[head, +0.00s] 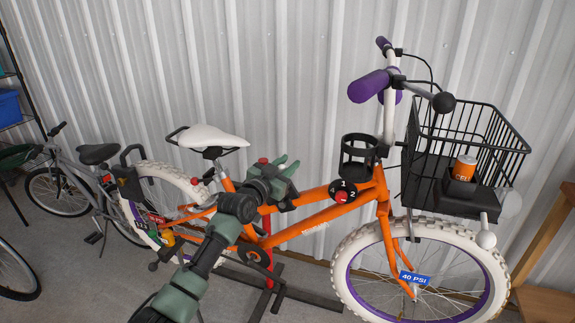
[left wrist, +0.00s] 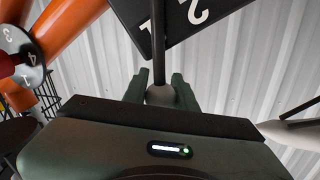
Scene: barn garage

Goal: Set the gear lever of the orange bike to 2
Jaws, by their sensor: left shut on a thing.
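The orange bike (head: 330,212) stands side-on in the middle of the head view. My left gripper (head: 287,176) is above its top tube, just in front of the white saddle (head: 212,137). In the left wrist view, the gripper (left wrist: 162,92) is shut on the pale round knob (left wrist: 160,95) of the dark gear lever (left wrist: 158,45). Behind the lever is a black plate (left wrist: 185,38) with white 1 and 2. The lever's shaft crosses it close beside the 1; which setting it rests in I cannot tell. In the head view, my gripper hides the lever. My right gripper is not in view.
A round numbered dial with a red centre (head: 342,193) is on the frame ahead of my gripper. A cup holder (head: 358,158) and a front basket (head: 480,135) are further right. A grey bike (head: 60,172) stands left, and a corrugated wall closes the back.

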